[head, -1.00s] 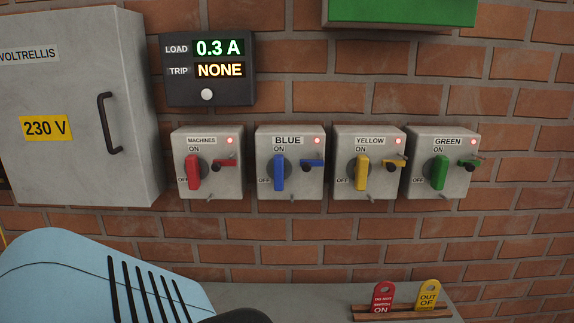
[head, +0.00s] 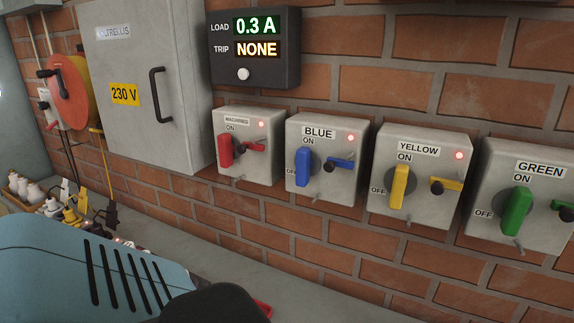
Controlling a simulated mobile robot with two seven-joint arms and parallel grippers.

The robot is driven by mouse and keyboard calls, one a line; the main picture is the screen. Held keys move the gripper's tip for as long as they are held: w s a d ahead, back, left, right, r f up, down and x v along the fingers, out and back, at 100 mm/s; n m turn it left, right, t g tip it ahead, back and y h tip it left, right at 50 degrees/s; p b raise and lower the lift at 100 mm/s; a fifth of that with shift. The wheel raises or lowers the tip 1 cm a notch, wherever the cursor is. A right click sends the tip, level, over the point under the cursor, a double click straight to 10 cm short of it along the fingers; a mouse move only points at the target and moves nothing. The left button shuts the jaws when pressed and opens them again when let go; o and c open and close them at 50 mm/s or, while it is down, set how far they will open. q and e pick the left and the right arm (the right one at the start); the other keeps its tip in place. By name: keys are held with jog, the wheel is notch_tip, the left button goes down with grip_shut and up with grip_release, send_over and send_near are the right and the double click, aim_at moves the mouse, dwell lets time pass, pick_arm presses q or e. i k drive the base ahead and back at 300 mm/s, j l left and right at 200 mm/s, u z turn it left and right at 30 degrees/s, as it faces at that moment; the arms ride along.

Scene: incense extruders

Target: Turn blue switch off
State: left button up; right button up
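The blue switch (head: 303,168) is a blue rotary handle on a grey box (head: 350,130) labelled BLUE, fixed to the brick wall. Its handle stands upright, under the ON mark; OFF is marked at its lower left. A red lamp (head: 323,137) glows at the box's upper right. A small blue lever (head: 342,163) with a black knob sits right of the handle. Neither of my grippers shows in the head view, and nothing touches the switch.
Similar boxes hold the red machines switch (head: 225,150), yellow switch (head: 399,186) and green switch (head: 517,210), handles near upright. A display (head: 254,47) reads 0.3 A, NONE. A grey cabinet (head: 150,60) stands left. Plugs (head: 70,214) lie on a ledge at left. A light-blue slotted housing fills the lower left.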

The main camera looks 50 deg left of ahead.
aim_at(304, 163)
jog(key=i+l+u, duration=0.2)
jog(key=u, duration=0.15)
jog(key=i+l+u, duration=0.15)
jog(key=l+u, duration=0.15)
jog(key=l, duration=0.2)
jog(key=i+l+u, duration=0.15)
jog(key=l+u, duration=0.2)
